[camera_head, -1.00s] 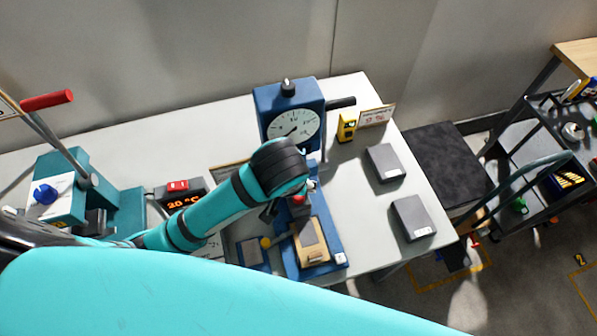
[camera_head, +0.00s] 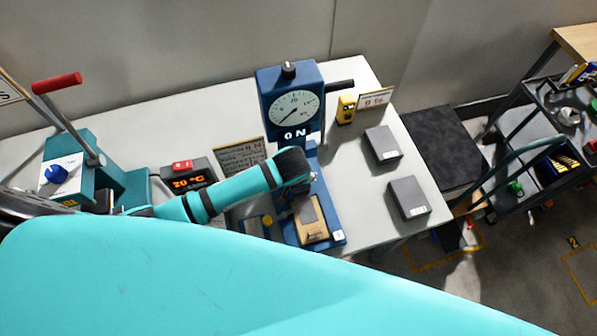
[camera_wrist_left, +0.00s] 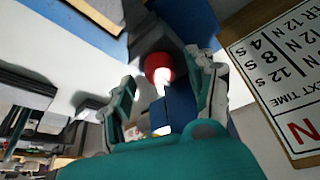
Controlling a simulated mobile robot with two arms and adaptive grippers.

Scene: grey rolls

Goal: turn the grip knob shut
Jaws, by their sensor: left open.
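A round red knob (camera_wrist_left: 158,66), which looks like the grip knob, shows in the left wrist view between the fingers of my left gripper (camera_wrist_left: 166,80). The fingers are open, one on each side, and I cannot tell whether they touch it. In the head view the knob is hidden behind my left wrist. The blue test stand (camera_head: 266,80) has a round dial (camera_head: 294,108) and a readout (camera_head: 296,133) of 0 N. A tan block with a grey top (camera_head: 311,232) sits on its base. My right gripper is not in view.
A sign board (camera_head: 238,155) stands behind my left forearm. A heater display (camera_head: 188,183) reads 20 °C. A teal press with a red-handled lever (camera_head: 56,83) stands at left. Two grey boxes (camera_head: 382,145) and a yellow device (camera_head: 346,109) are at right.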

